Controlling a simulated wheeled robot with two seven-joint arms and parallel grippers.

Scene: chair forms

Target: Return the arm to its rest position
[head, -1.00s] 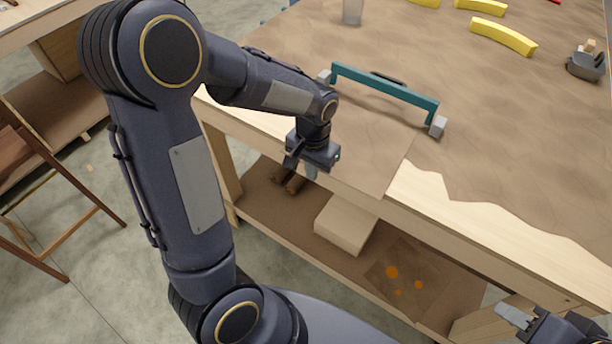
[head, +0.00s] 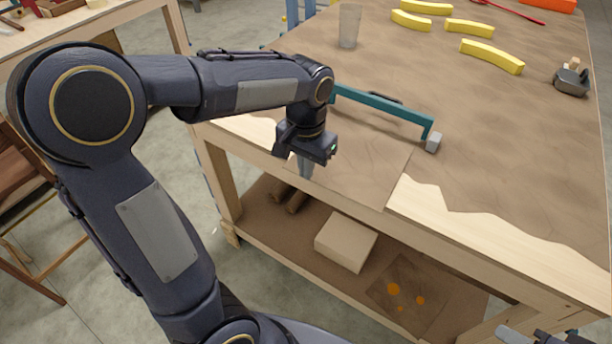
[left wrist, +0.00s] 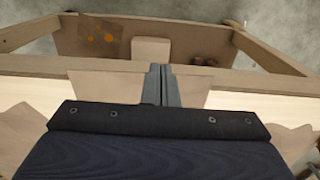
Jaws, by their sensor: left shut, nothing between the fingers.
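My left gripper (head: 304,168) points down at the near edge of the workbench (head: 470,232), in front of the teal-handled frame. Its fingers are together with nothing between them; they also show closed in the left wrist view (left wrist: 161,84). My left arm reaches in from the left, bent at the elbow. My right gripper (head: 512,333) only just shows at the bottom right corner, cut off by the frame edge, and its jaws cannot be judged.
A teal bar with grey end blocks (head: 385,105) lies on the bench close behind my left gripper. A clear cup (head: 349,26), yellow curved pieces (head: 491,56) and a small grey tool (head: 571,80) stand farther back. A pale box (head: 346,242) sits on the lower shelf.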

